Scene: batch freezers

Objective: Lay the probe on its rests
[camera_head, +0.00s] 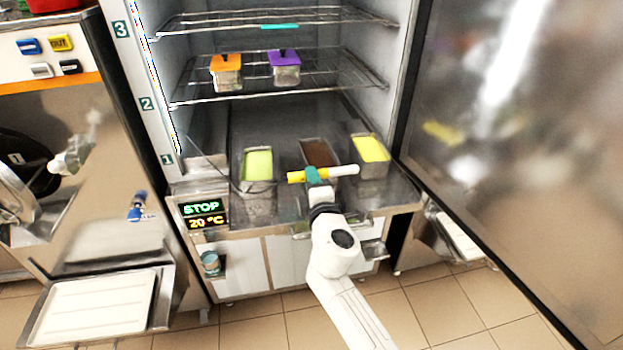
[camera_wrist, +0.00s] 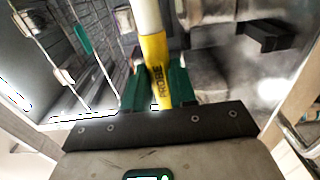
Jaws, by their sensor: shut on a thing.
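The probe (camera_head: 343,170) is a rod with a yellow handle and a white part. In the head view it lies roughly level across my gripper (camera_head: 318,176), white end to the right, in front of the pans on the lower deck. My gripper's green fingers are shut on the yellow handle. In the wrist view the handle (camera_wrist: 156,62), lettered PROBE, stands between the fingers of my gripper (camera_wrist: 157,80), and the pale part runs out of the top. I cannot make out the probe's rests with certainty.
Pans with green (camera_head: 258,165), brown (camera_head: 318,152) and yellow (camera_head: 370,148) contents stand on the deck. Orange-lidded (camera_head: 226,70) and purple-lidded (camera_head: 285,67) tubs sit on a wire shelf. The open door (camera_head: 510,130) bounds the right; a white tray (camera_head: 95,308) is at lower left.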

